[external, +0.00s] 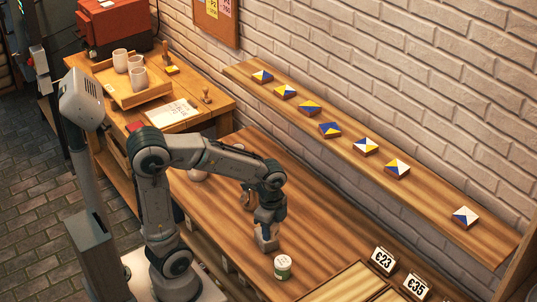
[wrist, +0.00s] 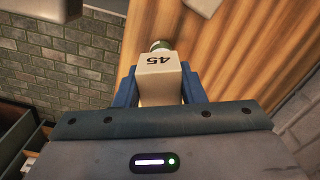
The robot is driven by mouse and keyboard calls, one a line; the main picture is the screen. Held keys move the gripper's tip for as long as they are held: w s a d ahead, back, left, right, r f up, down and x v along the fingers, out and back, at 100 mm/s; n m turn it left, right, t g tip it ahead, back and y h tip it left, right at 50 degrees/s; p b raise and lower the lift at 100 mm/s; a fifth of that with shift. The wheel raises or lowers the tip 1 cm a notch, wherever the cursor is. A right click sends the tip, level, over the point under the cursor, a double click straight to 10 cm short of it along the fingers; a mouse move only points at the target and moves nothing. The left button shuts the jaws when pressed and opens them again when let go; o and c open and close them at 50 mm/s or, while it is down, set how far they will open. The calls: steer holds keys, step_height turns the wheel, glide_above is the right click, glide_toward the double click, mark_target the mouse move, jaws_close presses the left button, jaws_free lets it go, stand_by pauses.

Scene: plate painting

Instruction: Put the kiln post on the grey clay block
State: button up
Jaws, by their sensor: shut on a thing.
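The kiln post (wrist: 160,80) is a cream square post marked 45, seen in the wrist view. My gripper (wrist: 160,92) is shut on it, with a blue finger on each side. I cannot tell whether the post touches the bench. I cannot make out the grey clay block for certain; a pale object (wrist: 203,5) is cut off at the wrist view's top edge.
A small white and green jar (external: 283,267) stands close in front of my gripper. Price cards (external: 384,260) and a wooden tray (external: 345,285) are at the lower right. A shelf (external: 430,197) with several painted tiles runs along the wall. Bare bench (external: 325,225) lies right of my arm.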

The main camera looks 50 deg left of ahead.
steer(key=w+a+f, duration=0.2)
steer(key=a, duration=0.1)
steer(key=w+a+f, duration=0.1)
steer(key=a+f, duration=0.1)
steer(key=a, duration=0.1)
steer(key=w+a+f, duration=0.2)
steer(key=a, duration=0.2)
steer(key=shift+w+f, duration=0.35)
steer(key=shift+f, duration=2.1)
steer(key=shift+f, duration=0.2)
steer(key=o, duration=1)
steer(key=shift+o, duration=0.2)
steer(key=shift+r, duration=0.15)
